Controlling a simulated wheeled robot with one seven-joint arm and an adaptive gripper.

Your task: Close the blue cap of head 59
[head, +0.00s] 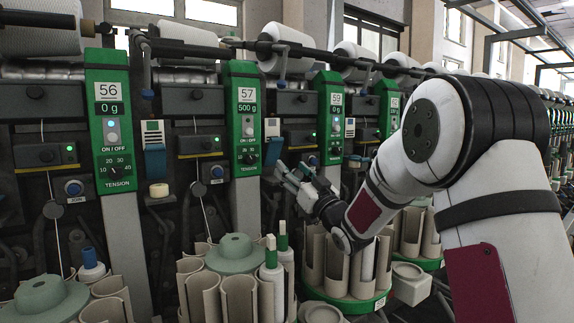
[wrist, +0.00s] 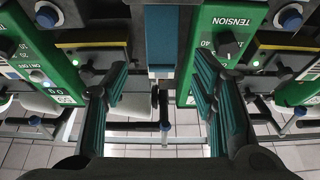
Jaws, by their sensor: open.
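Head 59's green panel (head: 330,115) stands in the middle of the head view; it also shows at the left in the wrist view (wrist: 50,70). A blue flap-like cap (head: 272,145) hangs between panels 57 and 59. In the wrist view a blue upright part (wrist: 160,40), which looks like this cap, lies ahead, centred between the fingers. I cannot tell how far the cap is open. My gripper (wrist: 160,85) is open with nothing between its teal-padded fingers; in the head view my gripper (head: 290,177) is just below the cap, with no clear contact.
The panel of head 57 (head: 242,118) stands left of my gripper. A round bobbin magazine (head: 348,297) with beige tubes stands below my arm. Another magazine with a grey-green dome (head: 235,252) stands left. Yarn cones line the top.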

